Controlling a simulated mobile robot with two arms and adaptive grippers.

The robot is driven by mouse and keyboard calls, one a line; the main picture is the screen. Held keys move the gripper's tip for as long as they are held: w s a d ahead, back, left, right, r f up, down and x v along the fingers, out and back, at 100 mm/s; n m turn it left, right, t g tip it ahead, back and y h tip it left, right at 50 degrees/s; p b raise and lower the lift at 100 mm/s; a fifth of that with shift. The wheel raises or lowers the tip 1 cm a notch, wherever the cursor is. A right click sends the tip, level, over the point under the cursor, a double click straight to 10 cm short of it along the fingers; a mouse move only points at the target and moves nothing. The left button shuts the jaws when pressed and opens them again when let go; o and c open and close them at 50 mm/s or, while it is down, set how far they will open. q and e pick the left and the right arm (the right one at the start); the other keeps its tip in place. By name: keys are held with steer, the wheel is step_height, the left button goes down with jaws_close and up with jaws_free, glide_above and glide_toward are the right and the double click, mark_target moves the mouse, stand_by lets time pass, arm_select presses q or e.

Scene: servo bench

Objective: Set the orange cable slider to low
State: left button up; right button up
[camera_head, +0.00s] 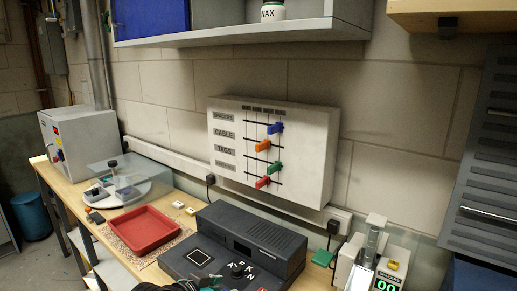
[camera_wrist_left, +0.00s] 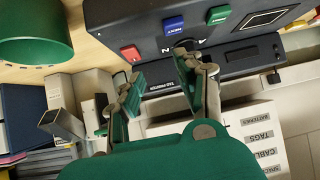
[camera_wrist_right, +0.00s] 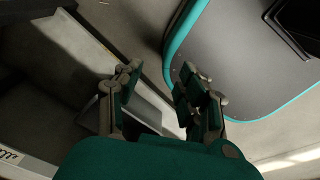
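A white slider panel (camera_head: 320,150) hangs on the wall in the head view. Its orange slider (camera_head: 263,146) sits on the CABLE row, around the middle of the track. A blue slider (camera_head: 275,128) is above it; a green slider (camera_head: 274,168) and a red slider (camera_head: 263,183) are below. In the left wrist view the panel's labelled side (camera_wrist_left: 262,130) shows upside down. My left gripper (camera_wrist_left: 158,72) is open and empty, near the dark console and apart from the panel. My right gripper (camera_wrist_right: 160,80) is open and empty, away from the panel.
A dark console (camera_head: 265,250) stands on the bench below the panel. A red tray (camera_head: 143,228) lies left of it, and a scale with green digits (camera_head: 387,272) is at right. A grey shelf (camera_head: 240,36) overhangs the panel. The space before the panel is clear.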

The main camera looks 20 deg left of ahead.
arm_select(q)
steer(key=w+a+r+t+h, duration=0.1)
steer(key=w+r+t, duration=0.15)
steer(key=r, duration=0.35)
steer(key=w+a+r+t, duration=0.1)
steer(key=w+r, duration=0.3)
steer(key=r, duration=0.2)
steer(key=m+t+h, duration=0.1)
steer(key=t+h, duration=0.1)
steer(key=t, duration=0.1)
glide_toward(257, 147)
steer(key=p+x, duration=0.5)
steer(key=x, duration=0.4)
steer(key=shift+w+d, duration=0.1)
steer(key=shift+w, duration=0.25)
steer(key=shift+w+d+f+p, duration=0.2)
steer(key=shift+w+p, duration=0.15)
steer(key=shift+w, duration=0.25)
arm_select(e)
steer(key=r, duration=0.5)
steer(key=shift+w+a+r, duration=0.15)
steer(key=shift+a+r, duration=0.05)
steer(key=shift+r, duration=0.15)
arm_select(q)
steer(key=c, duration=0.7)
jaws_close()
arm_select(e)
steer(key=shift+a, duration=0.2)
